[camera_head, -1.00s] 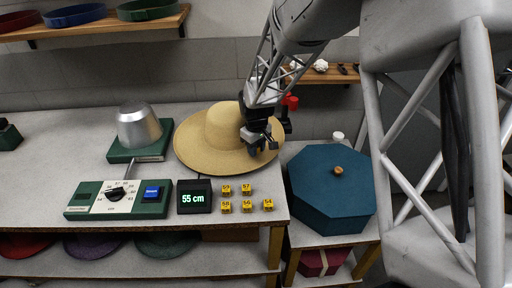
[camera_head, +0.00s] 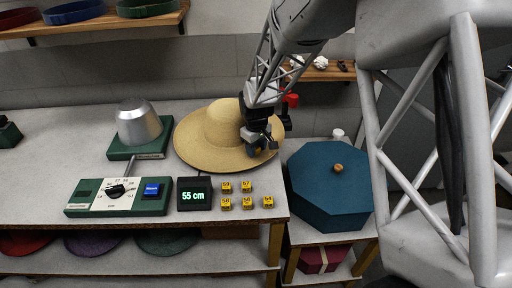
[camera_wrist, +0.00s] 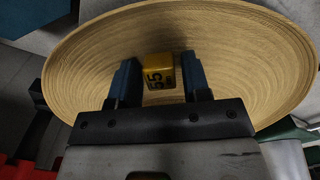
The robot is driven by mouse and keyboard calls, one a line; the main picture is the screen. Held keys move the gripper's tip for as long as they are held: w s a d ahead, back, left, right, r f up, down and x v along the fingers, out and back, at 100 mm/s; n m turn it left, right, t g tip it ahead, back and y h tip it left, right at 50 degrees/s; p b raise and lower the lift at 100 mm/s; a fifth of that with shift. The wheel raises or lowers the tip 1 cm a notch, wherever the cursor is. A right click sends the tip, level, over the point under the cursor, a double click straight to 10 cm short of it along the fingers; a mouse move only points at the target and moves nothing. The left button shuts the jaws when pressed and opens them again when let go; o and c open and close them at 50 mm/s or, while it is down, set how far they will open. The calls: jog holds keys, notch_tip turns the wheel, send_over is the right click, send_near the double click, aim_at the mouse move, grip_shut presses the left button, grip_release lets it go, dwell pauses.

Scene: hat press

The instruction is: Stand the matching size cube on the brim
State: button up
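A yellow cube marked 55 (camera_wrist: 158,70) is between my gripper's fingers in the wrist view, against the straw hat's brim. A narrow gap shows at its right side, so the fingers look open around it. It appears to stand on the brim, though its contact is hidden. My gripper (camera_head: 261,141) is over the right part of the brim in the head view, hiding the cube there. The straw hat (camera_head: 200,148) lies on the table; its brim (camera_wrist: 245,60) fills much of the wrist view. The display (camera_head: 194,194) reads 55 cm.
Several other yellow cubes (camera_head: 247,203) stand near the table's front edge. A green control panel (camera_head: 118,196) and a metal hat block (camera_head: 138,122) are to the left. A teal octagonal box (camera_head: 325,185) stands right of the table.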

jog(key=shift+o, duration=1.1)
jog(key=shift+r, duration=3.9)
jog(key=shift+r, duration=0.1)
